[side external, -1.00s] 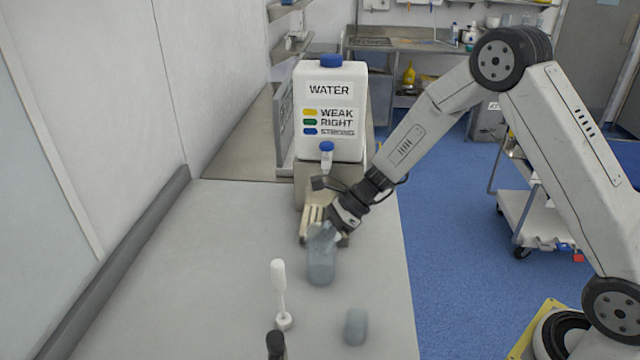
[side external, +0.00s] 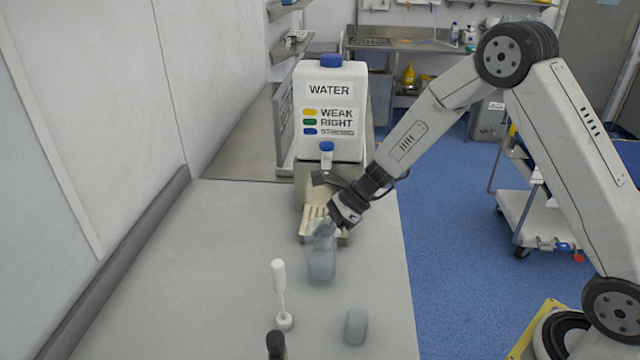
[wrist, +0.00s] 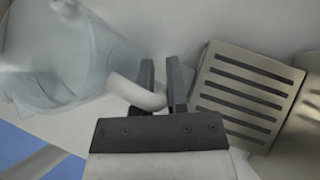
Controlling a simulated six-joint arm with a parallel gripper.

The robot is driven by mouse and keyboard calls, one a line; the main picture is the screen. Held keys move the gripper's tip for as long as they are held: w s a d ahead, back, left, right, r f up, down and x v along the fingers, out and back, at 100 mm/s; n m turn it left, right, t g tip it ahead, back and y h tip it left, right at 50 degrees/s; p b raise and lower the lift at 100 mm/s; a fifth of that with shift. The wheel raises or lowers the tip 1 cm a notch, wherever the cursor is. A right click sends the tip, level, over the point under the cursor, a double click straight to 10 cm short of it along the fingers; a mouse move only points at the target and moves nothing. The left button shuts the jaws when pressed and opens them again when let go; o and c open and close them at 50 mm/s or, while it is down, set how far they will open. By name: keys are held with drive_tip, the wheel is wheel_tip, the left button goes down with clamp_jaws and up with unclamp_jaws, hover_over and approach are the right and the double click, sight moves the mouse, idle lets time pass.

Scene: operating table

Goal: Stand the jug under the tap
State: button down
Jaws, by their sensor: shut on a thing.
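The translucent blue-grey jug (side external: 321,262) is in front of the slatted stand (side external: 312,222) in the side view, roughly upright. I cannot tell whether its base touches the table. My gripper (side external: 336,222) is shut on the jug's handle; in the wrist view the fingers (wrist: 161,88) close on the pale handle (wrist: 136,94), with the jug body (wrist: 75,55) to their left. The tap (side external: 326,153) with a blue top is at the foot of the white water container (side external: 340,78), above and behind the stand. The slatted stand (wrist: 240,92) also shows right of the fingers.
A white upright tool (side external: 280,295), a grey-blue rounded object (side external: 356,327) and a dark-topped item (side external: 275,345) are on the near part of the table (side external: 180,290). The wall runs along the left. The table's left side is clear.

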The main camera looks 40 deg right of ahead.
drive_tip(key=shift+r, duration=0.5)
drive_tip(key=s+d+r, duration=0.1)
drive_tip(key=s+r, duration=1)
drive_tip(key=s, duration=0.3)
drive_tip(key=shift+d, duration=0.4)
drive_tip(key=shift+w, duration=0.1)
drive_tip(key=w+d+r+m+t+h, duration=0.2)
drive_tip(key=w+m+h, duration=0.1)
drive_tip(key=w+m, duration=0.2)
drive_tip(key=w+d+r+m+t+h, duration=0.2)
drive_tip(key=w+d+m+t, duration=0.1)
drive_tip(key=w+m, duration=0.2)
drive_tip(key=shift+w+d+m+t+h, duration=0.3)
drive_tip(key=shift+w+h, duration=0.1)
drive_tip(key=shift+w, duration=0.3)
